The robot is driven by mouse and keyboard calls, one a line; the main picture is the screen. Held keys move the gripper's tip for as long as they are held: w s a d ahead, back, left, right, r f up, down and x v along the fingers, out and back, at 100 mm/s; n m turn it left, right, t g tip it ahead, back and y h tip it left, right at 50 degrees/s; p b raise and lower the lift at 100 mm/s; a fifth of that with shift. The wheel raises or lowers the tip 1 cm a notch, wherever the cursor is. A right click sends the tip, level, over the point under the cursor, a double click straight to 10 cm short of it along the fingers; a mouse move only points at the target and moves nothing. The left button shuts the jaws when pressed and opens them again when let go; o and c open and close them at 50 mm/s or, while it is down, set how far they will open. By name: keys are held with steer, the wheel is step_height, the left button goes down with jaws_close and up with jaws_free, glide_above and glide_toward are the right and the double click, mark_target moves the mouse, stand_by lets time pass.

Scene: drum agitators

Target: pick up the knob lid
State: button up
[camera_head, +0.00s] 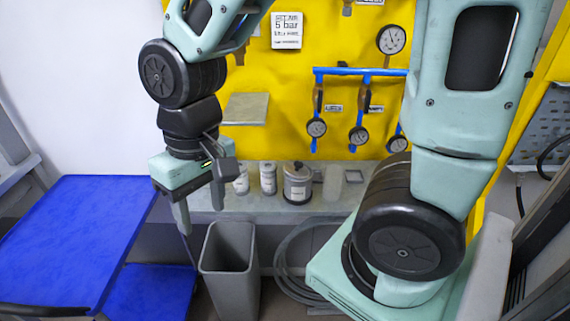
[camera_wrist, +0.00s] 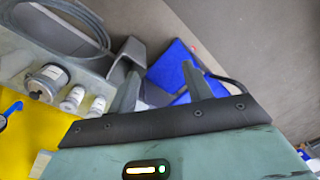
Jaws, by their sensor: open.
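The knob lid (camera_head: 297,168) looks to be the dark-topped lid on the largest canister (camera_head: 297,188), which stands upright on the grey shelf beneath the yellow panel. In the wrist view, the canister (camera_wrist: 54,73) shows at the left, with the lid (camera_wrist: 38,87) on it. My gripper (camera_head: 202,216) is open and empty, with its fingers pointing down. It is left of the canister and apart from it, with the grey bin nearby. Both fingers also show in the wrist view (camera_wrist: 161,74), with nothing between them.
Two smaller white containers (camera_head: 268,179) (camera_head: 241,180) stand left of the canister. A pale cylinder (camera_head: 332,186) is to its right. A grey bin (camera_head: 229,262) stands below the shelf (camera_head: 250,210). Gauges and blue pipes (camera_head: 360,71) stick out above. A blue surface (camera_head: 75,235) lies left.

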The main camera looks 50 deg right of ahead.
steer(key=w+d+r+m, duration=0.1)
steer(key=w+d+m, duration=0.5)
steer(key=d, duration=0.2)
steer(key=m+t+h+p, duration=0.1)
steer(key=m+p, duration=0.3)
steer(key=m, duration=1)
glide_above(298, 163)
steer(key=f, duration=0.9)
steer(key=shift+s+d+f, duration=0.15)
steer(key=shift+d+f, duration=0.15)
steer(key=shift+d, duration=0.05)
steer(key=shift+a+f+p, duration=0.15)
steer(key=shift+f+p, duration=0.3)
steer(key=shift+f, duration=1.1)
steer(key=shift+a+f+p, duration=0.1)
steer(key=shift+f+p, duration=0.3)
steer(key=shift+f, duration=1.15)
jaws_close()
steer(key=shift+r, duration=0.1)
